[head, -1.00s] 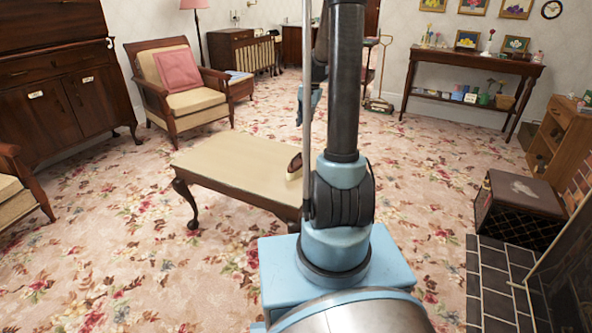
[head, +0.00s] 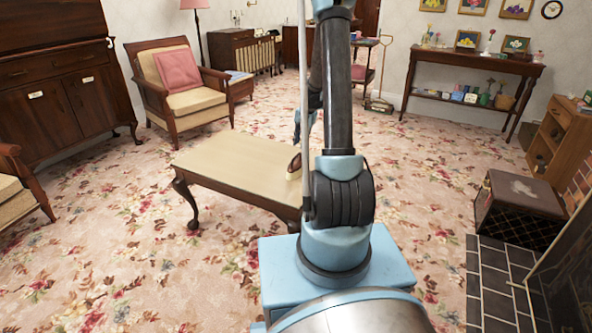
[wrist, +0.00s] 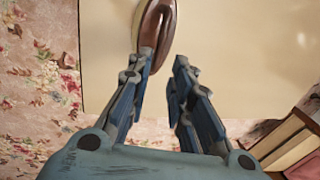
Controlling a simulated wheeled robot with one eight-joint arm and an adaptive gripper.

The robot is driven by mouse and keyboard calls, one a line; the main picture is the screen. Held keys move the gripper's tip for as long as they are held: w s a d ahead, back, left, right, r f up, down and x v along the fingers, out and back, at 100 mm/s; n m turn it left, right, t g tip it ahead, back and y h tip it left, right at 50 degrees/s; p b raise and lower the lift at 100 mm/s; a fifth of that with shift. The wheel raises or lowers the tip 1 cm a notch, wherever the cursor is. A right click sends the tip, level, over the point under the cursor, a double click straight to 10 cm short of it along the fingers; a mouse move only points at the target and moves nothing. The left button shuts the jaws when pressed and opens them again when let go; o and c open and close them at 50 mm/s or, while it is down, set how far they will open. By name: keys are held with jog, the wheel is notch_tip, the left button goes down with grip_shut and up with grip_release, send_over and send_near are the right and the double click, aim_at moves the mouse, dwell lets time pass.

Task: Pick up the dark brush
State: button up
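The dark brush (head: 294,166), brown with a paler edge, lies on the cream-topped coffee table (head: 225,163), partly hidden by my arm. In the wrist view the brush (wrist: 152,28) is at the top, cut off by the frame edge, in front of my left finger's tip. My gripper (wrist: 162,62) is open and empty, its fingers spread apart. The left finger's tip overlaps the brush's near end in the picture; I cannot tell if they touch. In the head view the gripper shows only partly above the brush, mostly hidden by my arm.
The tabletop is otherwise clear where visible. A wooden armchair (head: 187,90) with a pink cushion stands behind it. A dark box (head: 522,195) and the tiled hearth (head: 490,290) are at right. Flowered carpet (head: 110,250) lies open at left.

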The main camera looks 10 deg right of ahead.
aim_at(298, 154)
jog(key=shift+w+a+f, duration=0.15)
jog(key=shift+a+f, duration=0.05)
jog(key=shift+f, duration=1.25)
jog(key=shift+w+a+f, duration=0.15)
jog(key=shift+a+f, duration=0.1)
jog(key=shift+f, duration=1.15)
jog(key=shift+w+a+f, duration=0.15)
jog(key=shift+a+f, duration=0.05)
jog(key=shift+f, duration=1.25)
jog(key=shift+c, duration=0.2)
grip_shut()
